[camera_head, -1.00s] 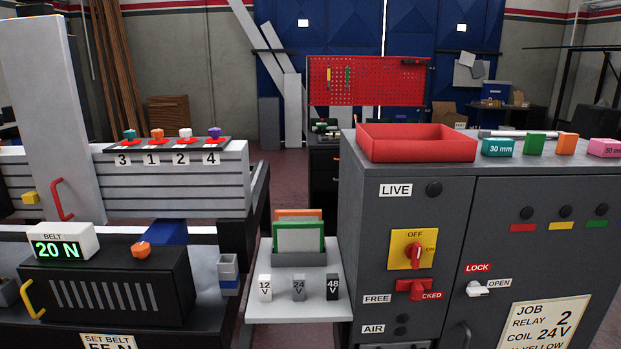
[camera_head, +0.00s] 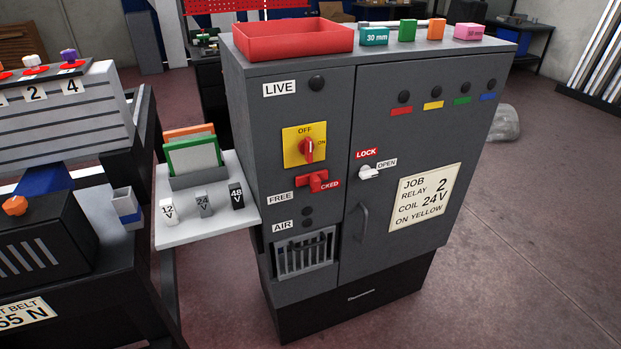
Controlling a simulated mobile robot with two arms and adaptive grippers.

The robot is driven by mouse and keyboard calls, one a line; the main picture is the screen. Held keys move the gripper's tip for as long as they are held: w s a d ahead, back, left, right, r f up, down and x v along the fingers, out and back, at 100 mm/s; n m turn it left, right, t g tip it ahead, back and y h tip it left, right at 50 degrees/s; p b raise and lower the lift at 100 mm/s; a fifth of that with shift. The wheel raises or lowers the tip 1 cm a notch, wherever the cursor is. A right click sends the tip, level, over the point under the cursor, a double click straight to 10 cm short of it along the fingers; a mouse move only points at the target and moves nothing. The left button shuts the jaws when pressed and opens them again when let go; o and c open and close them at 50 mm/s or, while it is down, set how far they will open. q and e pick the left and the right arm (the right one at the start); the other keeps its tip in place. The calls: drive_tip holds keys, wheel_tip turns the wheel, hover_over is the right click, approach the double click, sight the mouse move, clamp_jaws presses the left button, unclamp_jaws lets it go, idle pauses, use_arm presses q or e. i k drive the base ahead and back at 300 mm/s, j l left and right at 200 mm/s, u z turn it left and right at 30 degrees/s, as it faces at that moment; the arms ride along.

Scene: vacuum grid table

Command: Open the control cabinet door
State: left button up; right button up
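The dark grey control cabinet (camera_head: 245,135) stands in the middle of the head view. Its door (camera_head: 430,120) on the right is shut, with a curved grey handle (camera_head: 364,222) low on its left edge. A white latch knob (camera_head: 370,172) sits between the LOCK (camera_head: 366,153) and OPEN (camera_head: 387,163) labels; its tip points toward the right, near OPEN. On the left panel are a red rotary switch on a yellow plate (camera_head: 291,157) marked OFF and ON, and a red slider (camera_head: 317,181) whose label is partly covered. Neither of my grippers is in view.
A red tray (camera_head: 295,43) and several small coloured boxes rest on the cabinet top. A side shelf (camera_head: 205,222) with 12, 24 and 48 V blocks joins the cabinet's left. A belt bench (camera_head: 80,265) stands further left. The floor (camera_head: 510,240) right of the cabinet is mostly clear.

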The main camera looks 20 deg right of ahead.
sight(424, 124)
drive_tip(key=z, duration=1.35)
